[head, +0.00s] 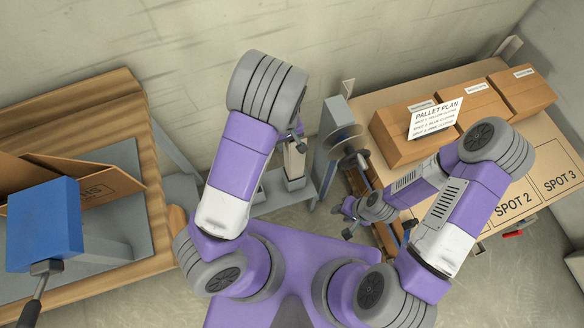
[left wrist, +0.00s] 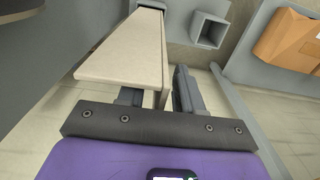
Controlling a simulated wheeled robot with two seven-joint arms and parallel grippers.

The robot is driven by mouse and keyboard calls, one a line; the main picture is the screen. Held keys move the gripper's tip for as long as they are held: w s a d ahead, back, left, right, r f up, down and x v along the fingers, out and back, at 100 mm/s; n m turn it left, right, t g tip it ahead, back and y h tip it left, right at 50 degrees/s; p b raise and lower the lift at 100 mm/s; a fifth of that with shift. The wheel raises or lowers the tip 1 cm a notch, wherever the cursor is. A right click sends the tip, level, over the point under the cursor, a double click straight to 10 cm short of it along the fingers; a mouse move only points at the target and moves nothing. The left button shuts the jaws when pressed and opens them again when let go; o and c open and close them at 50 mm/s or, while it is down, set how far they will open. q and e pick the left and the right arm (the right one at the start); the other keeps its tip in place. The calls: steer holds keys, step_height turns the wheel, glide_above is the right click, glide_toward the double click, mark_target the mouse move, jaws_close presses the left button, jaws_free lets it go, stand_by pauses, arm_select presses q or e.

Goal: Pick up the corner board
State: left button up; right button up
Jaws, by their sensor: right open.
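The corner board (left wrist: 125,52) is a long beige L-shaped strip in the left wrist view. It also shows as a small pale upright piece in the head view (head: 294,165), partly hidden by my left arm. My left gripper (left wrist: 158,92) is at its near end, with one finger on each side of the narrow flange. A gap shows beside the flange, so the fingers look open around it. In the head view my left gripper (head: 298,138) is mostly hidden behind its wrist. My right gripper (head: 341,220) is open and empty, left of the box table.
A grey stand with square sockets (head: 292,188) is below the board. A post with round discs (head: 345,135) stands to its right. Cartons (head: 403,140), a PALLET PLAN sign (head: 436,118) and marked spots fill the right table. At left are an open carton (head: 85,185) and a blue block (head: 44,225).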

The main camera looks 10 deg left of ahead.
arm_select(q)
steer(key=shift+f, duration=0.5)
steer(key=shift+r, duration=0.1)
jaws_close()
steer(key=shift+r, duration=0.15)
